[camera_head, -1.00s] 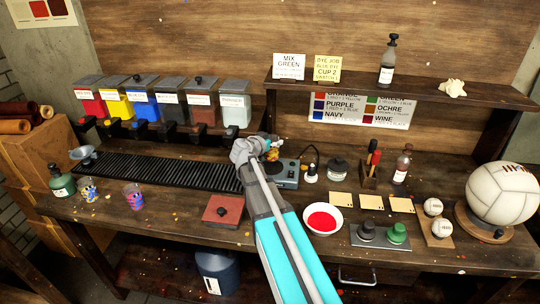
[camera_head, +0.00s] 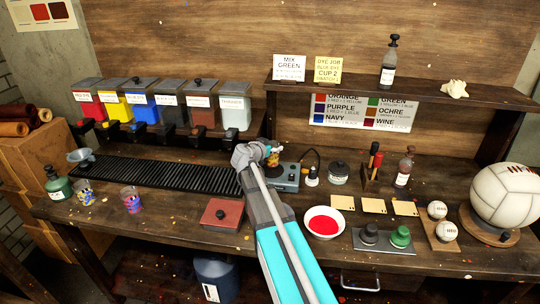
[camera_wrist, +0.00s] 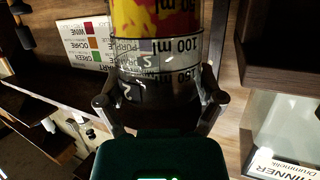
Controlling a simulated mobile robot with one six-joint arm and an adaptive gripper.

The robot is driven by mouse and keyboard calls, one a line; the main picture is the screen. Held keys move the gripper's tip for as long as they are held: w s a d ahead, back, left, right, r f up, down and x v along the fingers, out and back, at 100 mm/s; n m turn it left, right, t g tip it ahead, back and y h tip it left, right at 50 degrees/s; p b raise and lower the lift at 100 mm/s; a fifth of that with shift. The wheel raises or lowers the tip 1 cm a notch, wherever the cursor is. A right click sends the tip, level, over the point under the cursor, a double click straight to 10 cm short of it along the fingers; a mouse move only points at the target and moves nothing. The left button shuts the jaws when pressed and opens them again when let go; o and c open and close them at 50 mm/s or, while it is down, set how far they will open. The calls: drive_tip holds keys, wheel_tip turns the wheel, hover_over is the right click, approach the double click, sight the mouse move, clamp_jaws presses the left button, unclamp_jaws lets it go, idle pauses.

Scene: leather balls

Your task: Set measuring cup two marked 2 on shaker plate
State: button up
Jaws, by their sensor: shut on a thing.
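My gripper (camera_wrist: 160,105) is shut on a clear measuring cup (camera_wrist: 155,55) marked 2, with ml lines and red and yellow colour on it. In the wrist view a finger stands on each side of it. In the head view the cup (camera_head: 272,159) shows just past the end of my arm, at the grey-blue shaker (camera_head: 287,181). My wrist partly hides the cup and the shaker plate. I cannot tell whether the cup's base touches the plate.
Two other patterned cups (camera_head: 131,201) stand at the left by the black ribbed rack (camera_head: 155,174). A red-lidded box (camera_head: 222,213) and a white bowl of red dye (camera_head: 324,222) flank my arm. The shelf (camera_head: 420,93) overhangs behind.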

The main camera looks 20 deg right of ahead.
drive_tip(key=shift+f+b, duration=0.95)
drive_tip(key=shift+f, duration=0.3)
drive_tip(key=shift+f, duration=0.1)
drive_tip(key=o, duration=0.9)
drive_tip(key=shift+o, duration=0.2)
drive_tip(key=shift+s+r, duration=0.1)
drive_tip(key=shift+r, duration=0.15)
drive_tip(key=p+v, duration=0.3)
drive_tip(key=v, duration=0.9)
drive_tip(key=shift+p, duration=0.3)
drive_tip(key=shift+f, duration=0.1)
